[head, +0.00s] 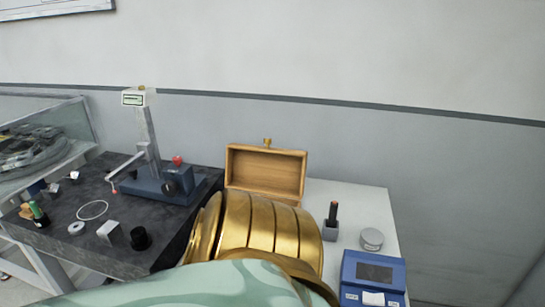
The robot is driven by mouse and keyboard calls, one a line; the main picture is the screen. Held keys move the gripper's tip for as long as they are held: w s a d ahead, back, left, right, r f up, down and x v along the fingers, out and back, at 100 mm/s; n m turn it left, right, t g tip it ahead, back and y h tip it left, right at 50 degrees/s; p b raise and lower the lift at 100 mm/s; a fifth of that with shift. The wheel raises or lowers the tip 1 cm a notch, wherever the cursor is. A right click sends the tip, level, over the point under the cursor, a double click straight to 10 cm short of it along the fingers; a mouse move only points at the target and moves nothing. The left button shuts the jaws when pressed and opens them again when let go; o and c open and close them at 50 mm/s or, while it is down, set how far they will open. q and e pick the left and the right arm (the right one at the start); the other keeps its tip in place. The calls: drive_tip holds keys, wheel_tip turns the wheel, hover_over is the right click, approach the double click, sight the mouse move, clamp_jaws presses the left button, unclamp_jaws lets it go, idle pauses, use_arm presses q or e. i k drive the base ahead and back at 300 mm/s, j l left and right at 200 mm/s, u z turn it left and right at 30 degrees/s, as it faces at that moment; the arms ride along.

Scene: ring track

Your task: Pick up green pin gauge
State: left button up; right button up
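A small green pin (36,209), which looks like the green pin gauge, stands at the far left of the dark granite plate (110,258). It sits in or beside a black and tan holder (38,218); at this size I cannot tell how it is seated. Neither of my grippers shows in the head view. A gold and pale green arm part of mine fills the lower middle and hides part of the plate and table.
A blue height gauge stand (165,187), a ring (93,210), a grey block (110,231) and a black cylinder (140,238) stand on the plate. An open wooden box (265,172), a black pin in a grey holder (331,222), a round tin (371,239) and a blue device (373,275) stand right.

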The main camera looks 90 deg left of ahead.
sight(35, 208)
drive_tip(key=u, duration=4.4)
